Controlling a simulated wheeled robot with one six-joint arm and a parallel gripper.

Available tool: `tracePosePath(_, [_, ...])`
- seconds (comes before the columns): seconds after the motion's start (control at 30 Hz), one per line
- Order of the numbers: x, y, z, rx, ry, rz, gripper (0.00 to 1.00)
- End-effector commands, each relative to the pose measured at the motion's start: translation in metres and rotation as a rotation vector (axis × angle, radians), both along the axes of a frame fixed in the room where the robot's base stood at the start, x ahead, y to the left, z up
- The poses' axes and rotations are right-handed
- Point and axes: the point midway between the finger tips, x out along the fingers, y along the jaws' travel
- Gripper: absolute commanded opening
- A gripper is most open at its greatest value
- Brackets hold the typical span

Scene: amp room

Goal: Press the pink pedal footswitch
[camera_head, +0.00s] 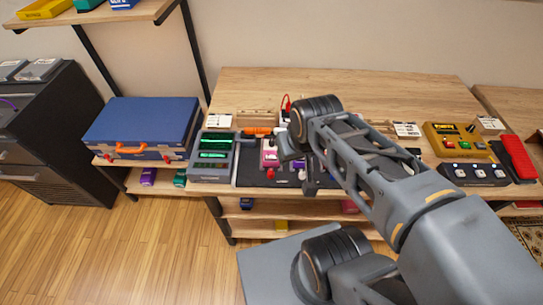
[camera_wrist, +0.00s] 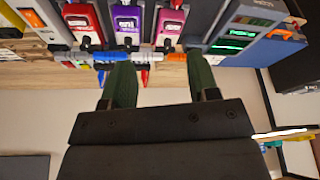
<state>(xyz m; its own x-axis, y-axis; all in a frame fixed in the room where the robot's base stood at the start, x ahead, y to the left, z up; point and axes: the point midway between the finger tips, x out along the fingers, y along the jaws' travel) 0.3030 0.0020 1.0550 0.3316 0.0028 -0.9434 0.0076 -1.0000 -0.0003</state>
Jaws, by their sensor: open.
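The pink pedal (camera_head: 269,158) sits on a dark board on the wooden table, right of a grey unit with green displays, in the head view. In the wrist view, which looks upside down, the pink pedal (camera_wrist: 170,22) is at the top, beyond the fingertips and between them in the picture. Its footswitch is too small to make out clearly. My gripper (camera_wrist: 160,68) is open and empty, its two green fingers apart. In the head view my gripper (camera_head: 306,172) hangs just right of the pink pedal; my arm hides part of the board.
A purple pedal (camera_wrist: 127,22) and a red pedal (camera_wrist: 83,18) stand beside the pink one. The grey unit (camera_head: 213,155) and a blue case (camera_head: 140,125) are to the left. The back of the table (camera_head: 240,90) is clear.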

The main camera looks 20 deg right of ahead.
Motion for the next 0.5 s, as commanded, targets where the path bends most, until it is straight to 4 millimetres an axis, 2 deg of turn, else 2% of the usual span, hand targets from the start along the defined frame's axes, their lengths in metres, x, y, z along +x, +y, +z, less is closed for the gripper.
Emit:
tracePosePath(0.07, [0.0000,0.0000,0.0000,0.000,0.000,0.000,0.47])
tracePosePath(0.5, [0.0000,0.0000,0.0000,0.000,0.000,0.000,0.05])
